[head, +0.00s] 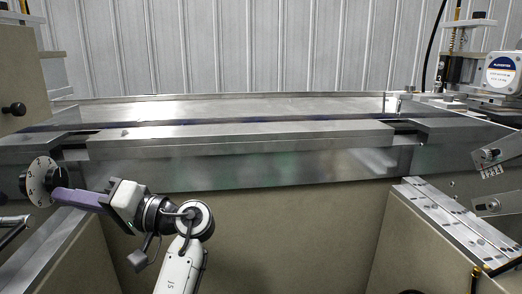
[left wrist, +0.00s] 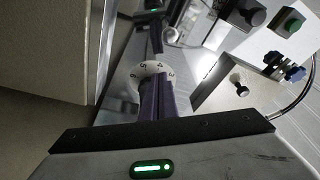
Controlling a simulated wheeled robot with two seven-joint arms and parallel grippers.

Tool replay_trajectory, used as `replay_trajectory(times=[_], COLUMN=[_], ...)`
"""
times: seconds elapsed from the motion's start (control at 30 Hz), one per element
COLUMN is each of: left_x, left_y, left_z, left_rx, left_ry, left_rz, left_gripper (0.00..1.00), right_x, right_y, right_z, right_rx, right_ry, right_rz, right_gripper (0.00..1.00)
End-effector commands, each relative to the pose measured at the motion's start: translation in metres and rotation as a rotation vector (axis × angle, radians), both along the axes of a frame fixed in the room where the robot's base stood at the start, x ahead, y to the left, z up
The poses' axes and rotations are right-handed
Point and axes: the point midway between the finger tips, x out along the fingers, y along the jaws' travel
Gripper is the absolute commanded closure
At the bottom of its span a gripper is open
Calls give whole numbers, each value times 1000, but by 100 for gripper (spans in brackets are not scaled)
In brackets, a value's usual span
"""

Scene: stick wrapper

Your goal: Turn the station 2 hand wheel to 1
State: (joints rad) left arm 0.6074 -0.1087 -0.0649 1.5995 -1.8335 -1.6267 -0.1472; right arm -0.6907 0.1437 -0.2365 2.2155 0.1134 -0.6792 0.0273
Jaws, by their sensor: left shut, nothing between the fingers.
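The hand wheel (head: 40,181) has a white numbered dial and a dark knob. It is on the metal front at the far left of the head view. My left gripper (head: 57,194) points left, its shut purple fingers ending right at the wheel. In the left wrist view the shut fingers (left wrist: 157,82) reach over the white dial (left wrist: 150,67). They cover its lower part, and several digits show around its upper edge. I cannot tell whether the fingertips touch the wheel or which number is set. My right gripper is not in view.
A long metal bed (head: 240,138) runs across behind my arm. A black knob (head: 14,109) sits on the left housing above the wheel.

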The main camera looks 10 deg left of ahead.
Motion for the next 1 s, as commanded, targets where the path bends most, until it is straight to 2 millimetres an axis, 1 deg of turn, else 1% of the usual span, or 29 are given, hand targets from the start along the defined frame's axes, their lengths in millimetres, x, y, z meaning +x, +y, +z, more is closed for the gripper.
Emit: replay_trajectory(times=[0.1, 0.3, 0.67, 0.8, 0.9, 1.0], left_x=[5, 10, 10, 9, 7, 6], left_y=[-15, -31, -33, -32, -31, -29], left_z=[-1, 0, -1, -4, -6, -9], left_rx=[0, 0, -4, -48, -94, -131], left_ry=[0, 0, 9, 119, 249, 369], left_rz=[-1, 1, 3, 12, 21, 23], left_gripper=[100, 100, 100, 100, 100, 100], right_x=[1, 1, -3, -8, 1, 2], right_y=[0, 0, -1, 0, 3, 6], right_z=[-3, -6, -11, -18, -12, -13], right_rx=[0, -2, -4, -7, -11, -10], right_ry=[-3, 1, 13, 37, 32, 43], right_rz=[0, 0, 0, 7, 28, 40], right_gripper=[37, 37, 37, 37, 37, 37])
